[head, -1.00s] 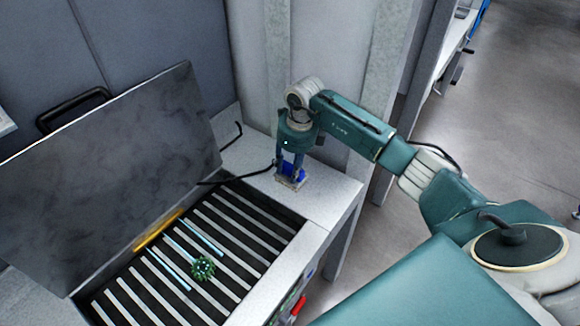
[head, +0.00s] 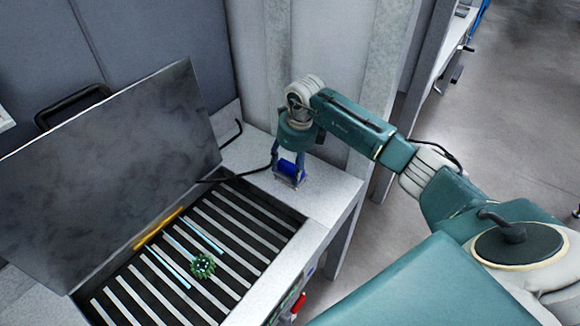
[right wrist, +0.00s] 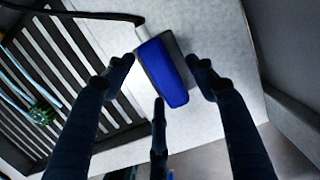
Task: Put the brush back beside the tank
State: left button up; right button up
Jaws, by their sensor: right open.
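The brush (head: 289,168) has a blue body and rests on the pale worktop just right of the tank (head: 262,262). The tank is an open basin with a slatted rack and a raised grey lid (head: 120,165). My right gripper (head: 288,160) is over the brush with its fingers spread. In the right wrist view the brush (right wrist: 172,80) lies between the open fingers of the right gripper (right wrist: 160,66), with gaps at both sides. Whether the third finger touches it, I cannot tell. My left gripper is not in view.
On the rack lie a green spiky round part (head: 203,266) and pale blue strips (head: 168,268). A black hose (head: 235,178) runs over the tank's edge close to the brush. The worktop's right part (head: 330,196) is clear, and a wall stands behind.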

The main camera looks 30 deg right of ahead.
aim_at(293, 170)
jog(key=shift+o, duration=0.7)
jog(key=shift+s+d+r+p, duration=0.1)
jog(key=shift+s+r+p, duration=0.05)
jog(key=shift+r+p, duration=0.85)
jog(key=shift+s+d+r+p, duration=0.15)
jog(key=shift+r+p, duration=0.4)
jog(key=shift+r, duration=0.8)
jog(key=shift+s+a+r+p, duration=0.1)
jog(key=shift+s+r+p, duration=0.1)
jog(key=shift+r+p, duration=0.8)
jog(key=shift+r, duration=0.15)
